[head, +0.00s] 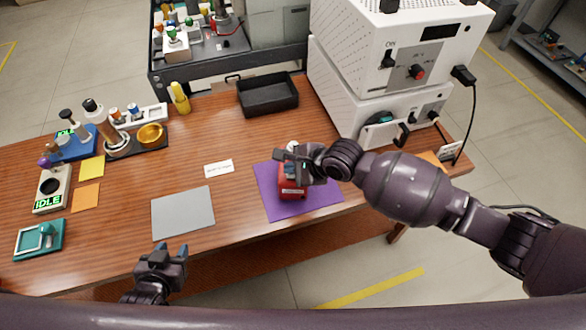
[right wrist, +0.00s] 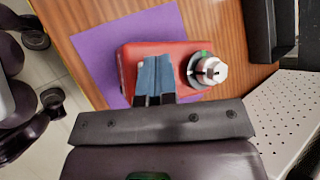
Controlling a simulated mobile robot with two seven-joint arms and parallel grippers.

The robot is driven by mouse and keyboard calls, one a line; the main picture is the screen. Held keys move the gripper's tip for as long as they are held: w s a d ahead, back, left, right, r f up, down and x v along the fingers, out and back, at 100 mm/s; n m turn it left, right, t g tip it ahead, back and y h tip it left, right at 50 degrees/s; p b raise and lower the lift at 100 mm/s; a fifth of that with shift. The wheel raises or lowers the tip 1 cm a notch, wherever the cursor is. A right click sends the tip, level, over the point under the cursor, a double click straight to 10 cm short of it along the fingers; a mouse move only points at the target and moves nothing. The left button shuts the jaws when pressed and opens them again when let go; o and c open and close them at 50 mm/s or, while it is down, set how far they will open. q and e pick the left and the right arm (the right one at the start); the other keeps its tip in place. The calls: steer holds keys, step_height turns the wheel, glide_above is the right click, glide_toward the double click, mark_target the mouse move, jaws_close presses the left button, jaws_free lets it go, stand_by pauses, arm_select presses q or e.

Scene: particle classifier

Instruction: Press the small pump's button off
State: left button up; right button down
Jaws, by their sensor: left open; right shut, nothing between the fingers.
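The small pump is a red box (head: 292,192) on a purple mat (head: 329,200) in the head view. In the right wrist view the red pump (right wrist: 128,62) carries a white and grey round part with a green mark (right wrist: 207,70) at its right. My right gripper (right wrist: 154,75) is shut and empty, its blue fingertips over the pump's top; I cannot tell if they touch it. The right gripper (head: 290,156) covers much of the pump in the head view, and the button is not clearly visible. My left gripper (head: 170,250) is open and empty at the table's front edge.
A grey mat (head: 183,213) lies left of the purple mat, with a white label card (head: 219,168) behind. A black tray (head: 268,94) and a large white machine (head: 385,85) stand at the back. Several small devices fill the table's left end.

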steer(key=shift+r+p, duration=0.9)
steer(key=shift+p, duration=0.05)
step_height(320, 180, up, 3)
steer(key=p, duration=0.3)
steer(key=shift+f, duration=0.2)
steer(key=shift+r+p, duration=0.2)
steer(key=shift+p, duration=0.1)
steer(key=shift+r+p, duration=0.3)
steer(key=shift+r, duration=0.7)
